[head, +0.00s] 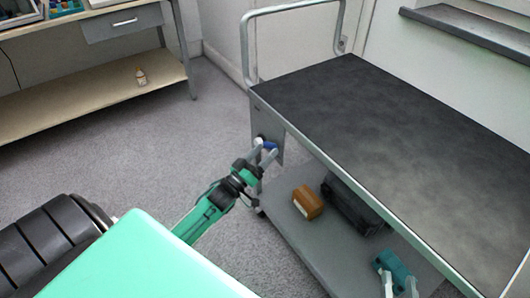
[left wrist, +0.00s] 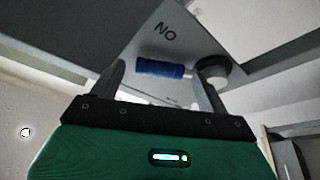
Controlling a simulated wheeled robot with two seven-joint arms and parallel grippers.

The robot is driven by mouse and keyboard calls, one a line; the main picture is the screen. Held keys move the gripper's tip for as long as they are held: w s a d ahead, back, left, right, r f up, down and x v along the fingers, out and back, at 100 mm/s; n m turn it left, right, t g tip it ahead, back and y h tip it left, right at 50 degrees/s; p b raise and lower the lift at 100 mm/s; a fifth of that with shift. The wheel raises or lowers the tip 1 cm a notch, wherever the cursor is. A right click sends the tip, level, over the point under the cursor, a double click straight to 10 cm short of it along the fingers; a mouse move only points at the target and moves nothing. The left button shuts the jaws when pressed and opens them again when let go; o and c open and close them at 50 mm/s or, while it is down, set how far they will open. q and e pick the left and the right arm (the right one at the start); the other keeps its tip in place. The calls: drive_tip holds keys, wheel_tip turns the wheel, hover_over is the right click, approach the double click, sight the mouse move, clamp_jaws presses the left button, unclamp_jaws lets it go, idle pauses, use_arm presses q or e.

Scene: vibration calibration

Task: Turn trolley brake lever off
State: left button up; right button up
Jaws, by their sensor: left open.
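The trolley (head: 400,130) stands at the right with a dark top. Its brake lever has a blue grip (head: 269,146) on the grey end plate; the grip also shows in the left wrist view (left wrist: 158,68), lying nearly level, with its round grey pivot (left wrist: 213,69) at the right.
On the trolley's lower shelf (head: 318,252) lie a brown box (head: 308,202), a dark case (head: 352,207) and a teal item (head: 393,266) near my right fingers. A bench (head: 90,90) with a small bottle (head: 141,77) stands at the left. The grey floor between is clear.

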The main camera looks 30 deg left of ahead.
use_arm(q)
drive_tip(key=shift+w+d+r, duration=0.1)
drive_tip(key=shift+w+r, duration=0.05)
drive_tip(key=shift+w, duration=0.35)
use_arm(e)
drive_tip(key=shift+w+d+r+t, duration=0.1)
drive_tip(key=shift+r+t, duration=0.2)
use_arm(q)
drive_tip(key=c, duration=1.4)
